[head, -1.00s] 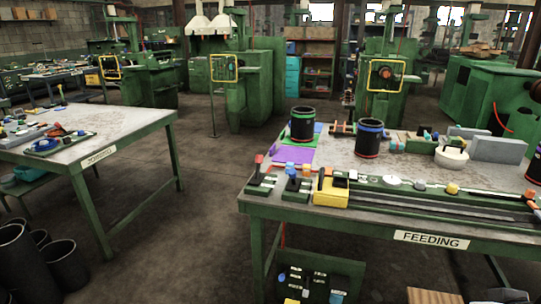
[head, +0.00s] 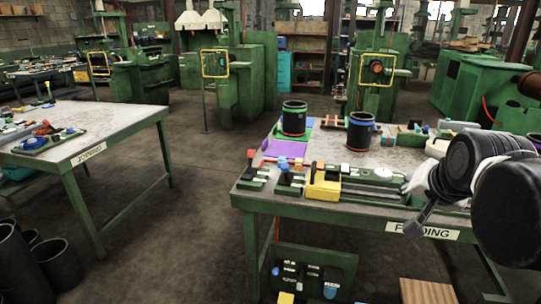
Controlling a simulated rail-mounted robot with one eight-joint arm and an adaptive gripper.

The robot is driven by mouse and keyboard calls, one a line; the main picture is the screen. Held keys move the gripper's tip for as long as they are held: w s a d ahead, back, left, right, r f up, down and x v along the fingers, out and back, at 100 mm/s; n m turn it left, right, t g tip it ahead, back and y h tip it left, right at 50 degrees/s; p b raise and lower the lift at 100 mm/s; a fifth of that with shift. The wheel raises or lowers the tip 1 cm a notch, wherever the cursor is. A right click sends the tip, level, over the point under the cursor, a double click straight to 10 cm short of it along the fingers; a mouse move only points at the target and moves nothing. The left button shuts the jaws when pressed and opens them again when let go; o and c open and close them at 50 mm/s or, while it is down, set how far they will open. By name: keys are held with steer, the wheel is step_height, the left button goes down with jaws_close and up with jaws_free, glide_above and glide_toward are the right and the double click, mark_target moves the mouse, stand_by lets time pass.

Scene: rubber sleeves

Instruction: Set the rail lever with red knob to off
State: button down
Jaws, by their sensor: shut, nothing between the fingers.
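The rail lever with the red knob (head: 252,153) stands on a small green base at the left front corner of the feeding table. Its handle is raised, with the knob at its top. A similar lever with a blue knob (head: 284,163) stands just to its right. My gripper (head: 413,226) shows small and grey at the right, over the table's front edge by the FEEDING label. It looks shut and empty, well to the right of the red-knobbed lever and apart from it. My dark arm hides the right end of the table.
A yellow block (head: 322,188) sits right of the levers on a long green rail. Two black cylinders, one green-rimmed (head: 294,120) and one blue-rimmed (head: 360,132), stand behind. A joining table (head: 100,133) is at left, with open floor between the tables.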

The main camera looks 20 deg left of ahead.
steer(key=w+a+m+t+y, duration=0.1)
steer(key=w+a+m, duration=0.2)
steer(key=w+a, duration=0.9)
steer(key=w+a+m+t+y, duration=0.1)
steer(key=w+a+m, duration=0.2)
steer(key=w+a, duration=0.85)
steer(key=m+y, duration=0.3)
steer(key=m, duration=0.2)
glide_toward(250, 162)
steer(key=shift+t, duration=0.4)
steer(key=w+d+r, duration=0.2)
steer(key=w, duration=0.1)
steer(key=shift+w+d+b, duration=0.1)
steer(key=shift+d+b, duration=0.2)
steer(key=shift+d, duration=0.1)
steer(key=shift+w+f, duration=0.1)
steer(key=shift+w, duration=0.05)
steer(key=shift+b+x, duration=0.4)
steer(key=shift+x, duration=4.5)
